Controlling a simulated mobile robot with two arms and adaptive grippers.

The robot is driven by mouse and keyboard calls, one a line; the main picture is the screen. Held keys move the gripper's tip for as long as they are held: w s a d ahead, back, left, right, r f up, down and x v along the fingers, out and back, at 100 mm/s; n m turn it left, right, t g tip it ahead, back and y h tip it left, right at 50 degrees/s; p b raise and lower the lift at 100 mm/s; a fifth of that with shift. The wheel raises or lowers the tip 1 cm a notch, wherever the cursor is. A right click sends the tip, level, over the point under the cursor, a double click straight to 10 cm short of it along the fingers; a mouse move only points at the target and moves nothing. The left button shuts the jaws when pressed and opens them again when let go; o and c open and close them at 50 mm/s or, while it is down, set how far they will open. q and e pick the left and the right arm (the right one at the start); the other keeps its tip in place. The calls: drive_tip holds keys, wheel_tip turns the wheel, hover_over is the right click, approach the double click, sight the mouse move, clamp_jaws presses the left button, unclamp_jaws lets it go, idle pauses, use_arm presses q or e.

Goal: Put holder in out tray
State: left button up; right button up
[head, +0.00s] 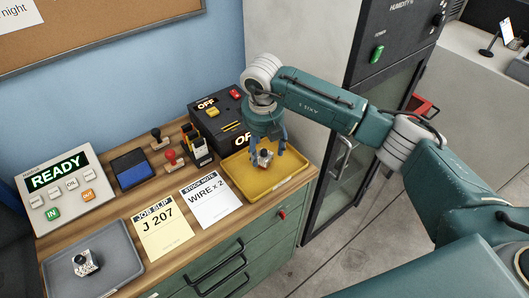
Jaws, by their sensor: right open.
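A small metallic holder-like piece (265,159) with an orange-brown part is at the yellow tray (237,184), on the right of the bench. My right gripper (267,153) points down over this tray. Its blue fingers are open, one on each side of the piece; I cannot tell whether they touch it. A similar small metallic piece (87,263) sits in the grey tray (118,252) at the front left. No label shows which tray is the out tray. My left gripper is not in view.
A panel reading READY (68,187) stands at the back left. A blue pad (132,168), stamps (171,157) and a black box with OFF signs (213,118) line the back. Two paper notes (161,227) lie between the trays. A dark cabinet (352,150) stands right of the bench.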

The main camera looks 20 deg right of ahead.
sight(263, 159)
wheel_tip(263, 159, up, 10)
drive_tip(key=s+b, duration=0.1)
drive_tip(key=b, duration=0.2)
drive_tip(key=shift+s+a, duration=0.2)
drive_tip(key=shift+a, duration=0.15)
